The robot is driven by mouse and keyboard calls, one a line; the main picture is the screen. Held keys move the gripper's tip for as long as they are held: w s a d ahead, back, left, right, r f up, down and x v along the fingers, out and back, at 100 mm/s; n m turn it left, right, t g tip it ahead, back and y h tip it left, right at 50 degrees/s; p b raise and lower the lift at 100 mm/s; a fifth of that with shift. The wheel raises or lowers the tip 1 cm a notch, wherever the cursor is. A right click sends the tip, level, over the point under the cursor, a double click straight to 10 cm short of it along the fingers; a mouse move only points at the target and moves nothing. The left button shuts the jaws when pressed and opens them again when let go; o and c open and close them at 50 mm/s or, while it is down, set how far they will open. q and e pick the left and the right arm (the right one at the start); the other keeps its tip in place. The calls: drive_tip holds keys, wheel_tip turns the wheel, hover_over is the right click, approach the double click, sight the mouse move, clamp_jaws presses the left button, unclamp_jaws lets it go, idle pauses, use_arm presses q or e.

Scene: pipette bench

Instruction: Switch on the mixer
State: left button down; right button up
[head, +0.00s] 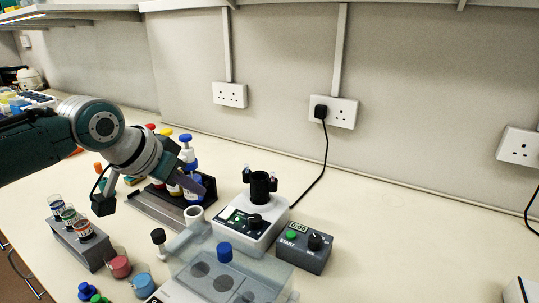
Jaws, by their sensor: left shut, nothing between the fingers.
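The mixer (278,222) is a white box with a black cup holder on top and a dark front panel bearing a black knob and small green marks. It stands on the bench right of centre. I cannot tell from its panel whether it is on. My left gripper (205,190) comes in from the left, shut and empty, above the bottle rack and left of the mixer, apart from it. My right gripper is not in view.
A dark control box (304,257) with a green START button stands right of the mixer. A clear-lidded box (217,283) with a blue knob is in front. A rack of vials (87,254) stands left. A black plug (321,112) sits in the wall socket. The right bench is mostly clear.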

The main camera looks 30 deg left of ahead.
use_arm(q)
drive_tip(key=shift+s+a+r, duration=0.1)
drive_tip(key=shift+s+r, duration=0.5)
drive_tip(key=shift+s, duration=0.2)
drive_tip(key=shift+s+r, duration=0.55)
drive_tip(key=shift+s, duration=0.2)
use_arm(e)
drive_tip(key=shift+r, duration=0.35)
use_arm(q)
drive_tip(key=shift+s, duration=0.1)
